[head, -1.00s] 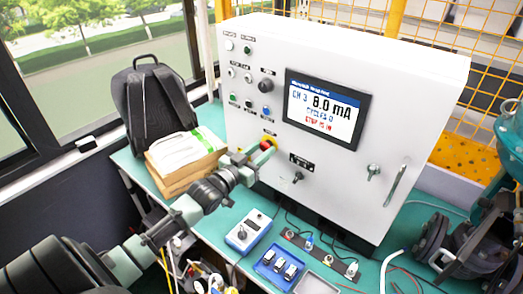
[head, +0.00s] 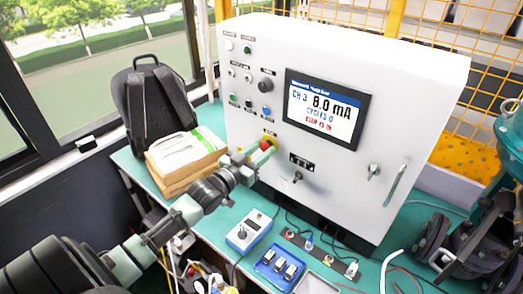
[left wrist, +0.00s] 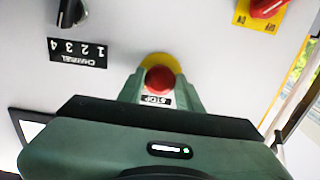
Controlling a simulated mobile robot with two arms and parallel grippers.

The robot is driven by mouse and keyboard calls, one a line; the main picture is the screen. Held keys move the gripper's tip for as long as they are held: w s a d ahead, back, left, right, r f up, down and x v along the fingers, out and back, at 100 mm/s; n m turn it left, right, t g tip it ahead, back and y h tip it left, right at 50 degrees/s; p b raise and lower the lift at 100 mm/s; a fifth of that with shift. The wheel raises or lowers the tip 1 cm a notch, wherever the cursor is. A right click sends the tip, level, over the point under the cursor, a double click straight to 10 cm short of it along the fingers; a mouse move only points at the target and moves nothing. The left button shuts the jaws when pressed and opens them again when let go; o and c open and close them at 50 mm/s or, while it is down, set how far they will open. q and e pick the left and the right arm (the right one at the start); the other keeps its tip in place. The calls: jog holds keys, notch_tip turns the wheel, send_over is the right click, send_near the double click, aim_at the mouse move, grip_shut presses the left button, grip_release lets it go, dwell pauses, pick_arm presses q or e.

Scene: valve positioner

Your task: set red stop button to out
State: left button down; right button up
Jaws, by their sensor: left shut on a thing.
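The red stop button (head: 265,146) sits on a yellow round plate low on the front of the white cabinet (head: 400,115). In the left wrist view the red button (left wrist: 159,80) shows between two pale green fingers, above a STOP label (left wrist: 156,100). My left gripper (head: 254,153) reaches it from the left and is shut on the button, one finger on each side. The cabinet screen (head: 323,108) shows 8.0 mA and a red line that seems to read STOP IS IN. My right gripper is not in view.
A channel selector knob (head: 298,177) is right of the button. Another red knob (left wrist: 266,8) on a yellow plate shows in the left wrist view. A backpack (head: 157,105) and books (head: 185,153) stand left. A blue meter (head: 248,231) and a blue tray (head: 278,266) lie below.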

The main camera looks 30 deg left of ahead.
pick_arm(q)
jog(key=shift+s+f, duration=0.15)
jog(key=shift+s, duration=0.45)
jog(key=c, duration=0.9)
grip_release()
jog(key=shift+c, duration=0.2)
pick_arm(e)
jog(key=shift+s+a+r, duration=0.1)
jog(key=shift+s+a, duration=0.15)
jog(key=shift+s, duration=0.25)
pick_arm(q)
jog(key=shift+s, duration=0.1)
jog(key=shift+s, duration=0.25)
jog(key=s+b, duration=0.2)
jog(key=s, duration=0.5)
jog(key=shift+a, duration=0.3)
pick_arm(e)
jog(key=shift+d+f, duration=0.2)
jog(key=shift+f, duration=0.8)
